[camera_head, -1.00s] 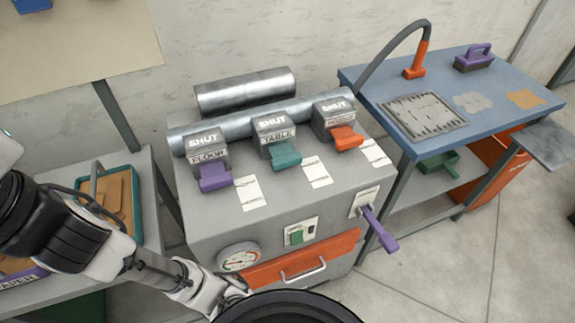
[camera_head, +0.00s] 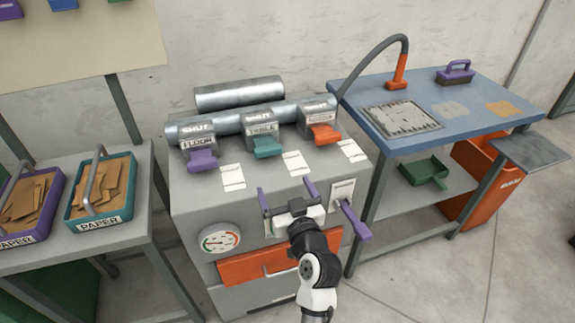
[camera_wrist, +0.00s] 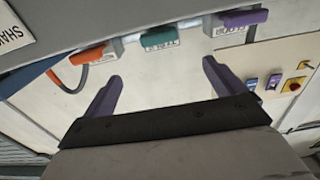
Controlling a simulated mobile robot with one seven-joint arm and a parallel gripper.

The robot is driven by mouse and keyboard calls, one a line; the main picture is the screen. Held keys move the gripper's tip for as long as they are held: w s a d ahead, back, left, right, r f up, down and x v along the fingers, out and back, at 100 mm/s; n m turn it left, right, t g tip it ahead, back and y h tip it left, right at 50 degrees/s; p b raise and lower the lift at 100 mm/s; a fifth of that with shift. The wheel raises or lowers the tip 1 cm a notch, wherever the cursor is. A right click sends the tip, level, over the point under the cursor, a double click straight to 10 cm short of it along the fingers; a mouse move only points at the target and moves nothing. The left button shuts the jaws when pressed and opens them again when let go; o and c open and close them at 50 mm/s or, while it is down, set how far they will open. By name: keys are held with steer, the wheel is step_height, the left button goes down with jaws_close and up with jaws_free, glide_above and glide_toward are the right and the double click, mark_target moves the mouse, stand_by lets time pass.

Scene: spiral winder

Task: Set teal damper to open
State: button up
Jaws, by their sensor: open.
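The teal damper (camera_head: 266,146) is the middle of three damper handles on top of the grey cabinet. Its block reads SHUT, with a TABLE label, and the handle sticks out toward the front. It also shows in the wrist view (camera_wrist: 160,38), between the orange and purple handles. My gripper (camera_head: 287,193) is open and empty in front of the cabinet, below and in front of the teal handle and not touching it. Its two purple fingers stand wide apart in the wrist view (camera_wrist: 160,80).
The purple damper (camera_head: 203,160) is left of the teal one and the orange damper (camera_head: 325,134) is right of it. A purple lever (camera_head: 355,220) juts from the cabinet front, close to my gripper's right. A blue workbench (camera_head: 450,110) stands right; paper trays (camera_head: 98,212) are left.

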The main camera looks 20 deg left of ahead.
mark_target(269, 153)
steer(key=p+x, duration=0.4)
steer(key=x, duration=0.8)
steer(key=shift+w+a, duration=0.1)
steer(key=shift+w, duration=0.1)
steer(key=shift+w+a+f, duration=0.15)
steer(key=shift+w+a, duration=0.25)
steer(key=shift+w, duration=0.15)
steer(key=shift+c, duration=0.4)
